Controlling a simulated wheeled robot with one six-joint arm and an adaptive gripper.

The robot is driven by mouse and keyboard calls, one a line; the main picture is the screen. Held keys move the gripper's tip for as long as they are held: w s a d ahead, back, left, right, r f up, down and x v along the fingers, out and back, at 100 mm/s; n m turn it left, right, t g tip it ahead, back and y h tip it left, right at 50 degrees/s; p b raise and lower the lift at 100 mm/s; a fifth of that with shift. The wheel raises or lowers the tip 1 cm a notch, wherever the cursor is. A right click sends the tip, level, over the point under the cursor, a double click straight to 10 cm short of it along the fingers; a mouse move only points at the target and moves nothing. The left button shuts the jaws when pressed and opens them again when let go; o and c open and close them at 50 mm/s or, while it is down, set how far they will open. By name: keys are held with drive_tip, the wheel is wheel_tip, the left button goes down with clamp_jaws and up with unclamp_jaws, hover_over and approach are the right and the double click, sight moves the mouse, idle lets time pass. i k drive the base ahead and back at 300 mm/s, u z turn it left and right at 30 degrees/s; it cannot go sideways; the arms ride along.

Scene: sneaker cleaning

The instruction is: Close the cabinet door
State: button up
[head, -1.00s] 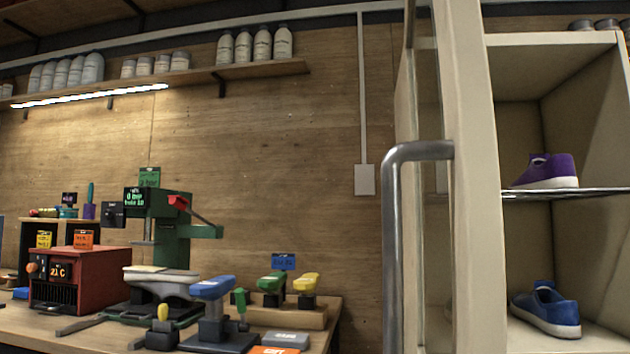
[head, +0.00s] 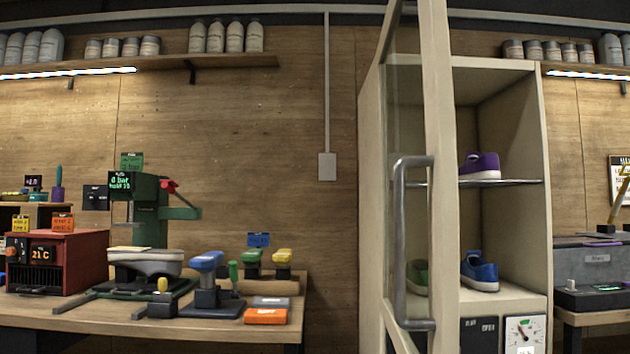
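The cabinet (head: 547,190) stands right of centre in the head view, a tall cream box with its front open. Its door (head: 440,110) stands ajar, swung out toward me on the left side, a cream frame with a glass pane. A grey bar handle (head: 399,240) runs upright on the door. Inside, a purple sneaker (head: 480,166) sits on the upper shelf. A blue sneaker (head: 480,271) and a green sneaker (head: 418,275), seen through the door's glass, sit below. My gripper does not show.
A workbench (head: 90,318) at left holds a red heater box (head: 60,262), a green press (head: 150,215) and several coloured tools. A second bench (head: 590,318) with a grey box (head: 590,255) stands right of the cabinet. A dial panel (head: 525,335) is below the sneakers.

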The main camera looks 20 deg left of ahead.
sight(442, 324)
drive_tip(key=u, duration=0.65)
drive_tip(key=i, duration=1)
